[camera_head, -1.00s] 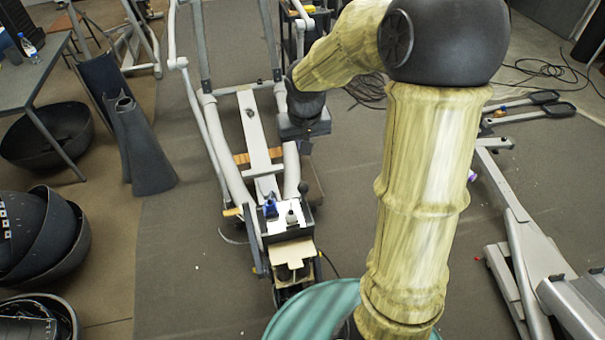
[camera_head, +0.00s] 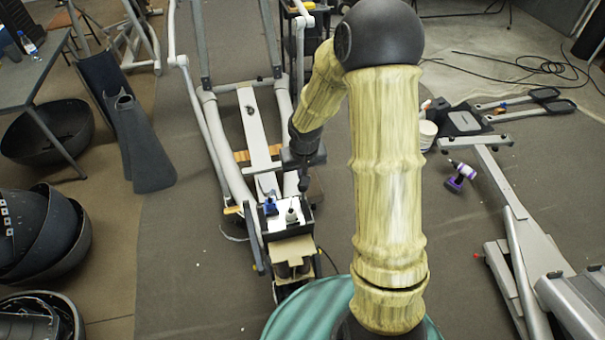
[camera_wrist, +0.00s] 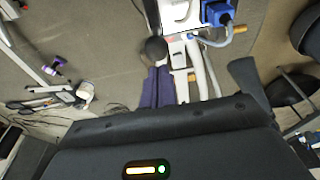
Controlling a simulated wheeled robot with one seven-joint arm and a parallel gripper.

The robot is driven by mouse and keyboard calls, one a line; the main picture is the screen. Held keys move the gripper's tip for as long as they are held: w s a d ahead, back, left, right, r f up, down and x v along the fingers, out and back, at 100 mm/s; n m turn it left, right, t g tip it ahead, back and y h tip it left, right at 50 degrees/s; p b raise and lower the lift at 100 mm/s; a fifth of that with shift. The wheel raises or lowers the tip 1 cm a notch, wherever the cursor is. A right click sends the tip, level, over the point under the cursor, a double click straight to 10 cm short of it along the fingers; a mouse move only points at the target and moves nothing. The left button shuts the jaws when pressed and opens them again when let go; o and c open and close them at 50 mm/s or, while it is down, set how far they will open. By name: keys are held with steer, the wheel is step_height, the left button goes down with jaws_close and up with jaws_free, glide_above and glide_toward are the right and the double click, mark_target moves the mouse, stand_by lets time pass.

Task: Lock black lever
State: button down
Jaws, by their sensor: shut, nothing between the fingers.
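The black lever's round knob (camera_wrist: 155,48) shows in the wrist view, right at the tips of my gripper (camera_wrist: 155,72). The dark purple fingers are shut with nothing between them. They look close to the knob, but I cannot tell whether they touch it. In the head view my gripper (camera_head: 304,175) points down at the right side of the machine's box, and the knob (camera_head: 303,187) is just below it, hard to tell from the fingers. The lever's lower shaft is hidden.
A blue connector (camera_head: 270,207) and a white-topped box (camera_head: 285,218) are left of the lever; the connector also shows in the wrist view (camera_wrist: 218,12). Grey frame tubes (camera_head: 225,150) flank the machine. A purple drill (camera_head: 459,176) lies on the floor at right.

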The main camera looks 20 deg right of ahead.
mark_target(303, 189)
steer(key=shift+s+f, duration=0.2)
steer(key=shift+f, duration=0.6)
steer(key=b+x, duration=0.3)
steer(key=shift+s, duration=0.45)
steer(key=shift+f, duration=0.1)
